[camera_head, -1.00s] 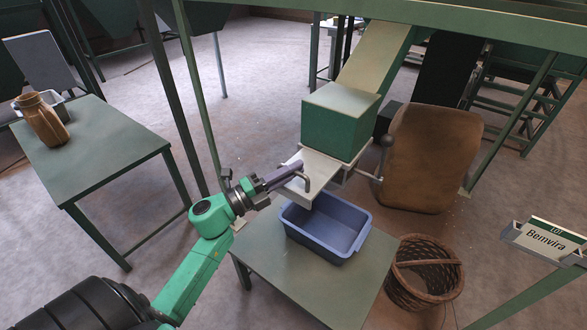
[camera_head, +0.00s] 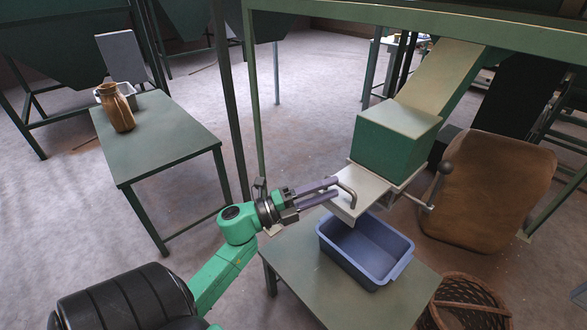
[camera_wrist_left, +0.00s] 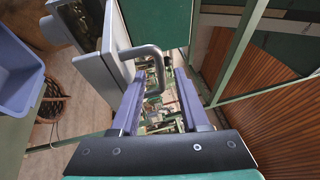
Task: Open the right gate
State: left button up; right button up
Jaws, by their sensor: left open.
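The gate is a pale metal plate (camera_head: 345,208) sticking out below the green hopper box (camera_head: 392,142), with a bent grey handle (camera_head: 350,190) at its front. My left gripper (camera_head: 334,189) is open at the handle, its two purple fingers pointing right toward it. In the left wrist view the handle (camera_wrist_left: 152,50) bends down between the fingertips of the gripper (camera_wrist_left: 160,78). Both fingers stand apart; I cannot tell whether one touches the bar. My right gripper is not in view.
A blue bin (camera_head: 340,250) stands on a green table (camera_head: 310,290) below the plate. A ball-ended lever (camera_head: 447,168) is on the box's right side. A brown sack (camera_head: 490,190) and wicker basket (camera_head: 465,300) are at right. A jug (camera_head: 118,110) stands on the left table (camera_head: 165,140).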

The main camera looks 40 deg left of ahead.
pick_arm(q)
jog(key=b+v, duration=0.2)
jog(key=v, duration=0.9)
jog(key=shift+s, duration=0.15)
jog(key=shift+a, duration=0.1)
jog(key=w+a+f+n+y+p, duration=0.1)
jog(key=w+a+f+n+y, duration=0.1)
jog(key=a+f+n+y, duration=0.5)
jog(key=w+f+n+y+p, duration=0.1)
jog(key=f+n+y, duration=0.1)
jog(key=f+n, duration=0.6)
jog(key=s+d+f+n+g+y, duration=0.1)
jog(key=s+f+n+g, duration=0.1)
jog(key=f, duration=0.7)
jog(key=s+f+n+g+y, duration=0.1)
jog(key=s+f+g, duration=0.15)
jog(key=f, duration=0.65)
jog(key=s+d+f+n+g+p, duration=0.1)
jog(key=s+d+f+g, duration=0.4)
jog(key=s+f, duration=0.5)
jog(key=s+d+f+n+g+p, duration=0.1)
jog(key=s+d+f+n+g, duration=0.2)
jog(key=s+d+f+g, duration=0.3)
jog(key=s+f, duration=0.4)
jog(key=s, duration=0.3)
jog(key=shift+s+f+n+g+h, duration=0.25)
jog(key=shift+f+n+g+h, duration=0.05)
jog(key=shift+f+n+g, duration=0.1)
